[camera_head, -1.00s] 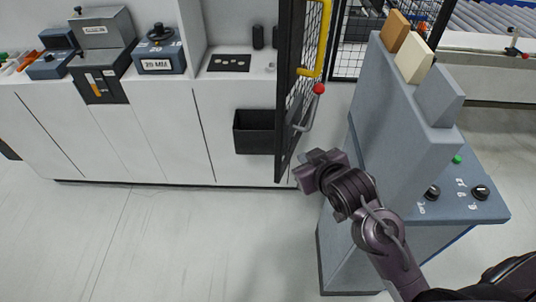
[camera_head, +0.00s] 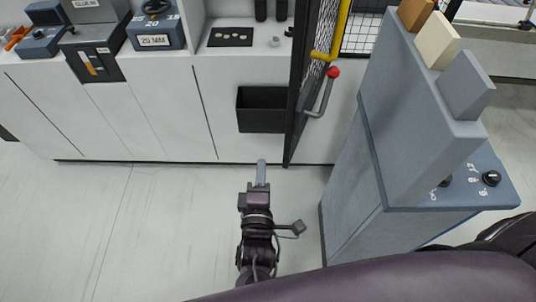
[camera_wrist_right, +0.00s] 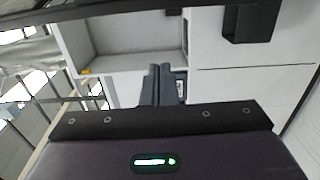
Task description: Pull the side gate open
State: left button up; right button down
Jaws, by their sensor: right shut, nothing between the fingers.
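The side gate (camera_head: 298,100) is a dark-framed mesh panel, seen nearly edge-on, standing between the white cabinets and the grey-blue machine. A yellow bar handle (camera_head: 344,28) and a grey lever (camera_head: 323,100) with a red knob (camera_head: 334,72) are on its right side. My right gripper (camera_head: 262,163) is shut and empty, pointing toward the cabinets, left of and in front of the gate's lower end. It is apart from the lever. Its closed fingers also show in the right wrist view (camera_wrist_right: 164,85). My left gripper is out of view.
The grey-blue machine (camera_head: 400,110) with upright sample boards stands close to the gate's right. A black bin (camera_head: 262,110) hangs on the white cabinet front (camera_head: 160,110) left of the gate. The pale floor (camera_head: 150,230) at left is clear.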

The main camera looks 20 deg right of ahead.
jog(key=w+d+b, duration=0.6)
jog(key=shift+w, duration=0.2)
dwell(0.4)
